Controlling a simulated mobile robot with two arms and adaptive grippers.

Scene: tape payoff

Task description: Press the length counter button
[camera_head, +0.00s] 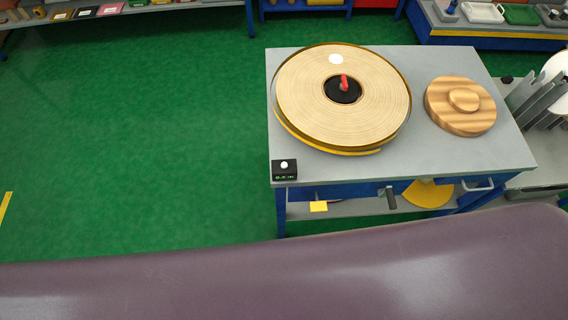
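The length counter (284,170) is a small black box at the near left corner of the grey-topped bench. It has a white round button (284,165) on top and a small green display on its front, too small to read. A large reel of beige tape (300,93) lies on the bench behind it, with a black hub and a red handle (344,82) at its centre. Neither of my grippers is in view, and nothing touches the button.
The bench (440,158) also bears a round wooden piece (460,105) with a knob at right. A yellow tag (318,206) and a grey drawer handle (478,187) show at its front. A purple padded surface crosses the foreground. Green floor lies free at left.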

